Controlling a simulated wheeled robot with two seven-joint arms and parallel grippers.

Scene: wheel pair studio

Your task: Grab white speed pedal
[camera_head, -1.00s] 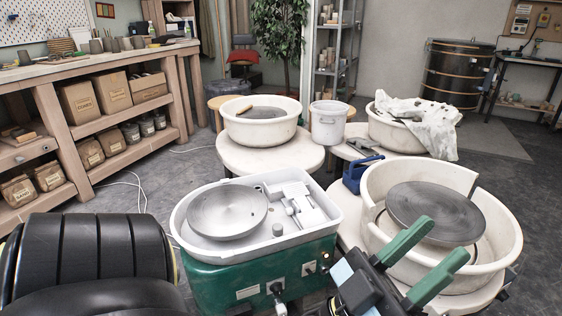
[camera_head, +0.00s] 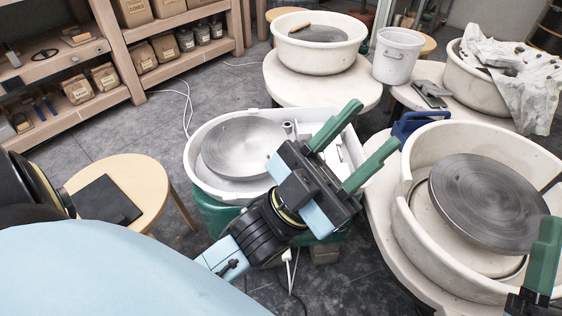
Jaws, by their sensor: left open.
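A white pottery wheel tray (camera_head: 191,170) with a grey metal disc (camera_head: 243,147) sits on a green base. The white speed pedal (camera_head: 346,154) appears to lie in the right part of this tray, mostly hidden behind my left gripper, with only pale patches showing. My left gripper (camera_head: 374,126) is open in front of the tray's right part, its two green fingers pointing up and right. I see nothing between the fingers and cannot tell if they touch the pedal. My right gripper (camera_head: 541,262) is at the lower right edge, mostly out of frame.
A large cream basin (camera_head: 405,225) with a grey disc stands right, a blue tool (camera_head: 417,126) beside it. A white bucket (camera_head: 398,57) and another basin (camera_head: 320,62) stand behind. A round stool (camera_head: 148,185) is left; floor between stool and shelf is clear.

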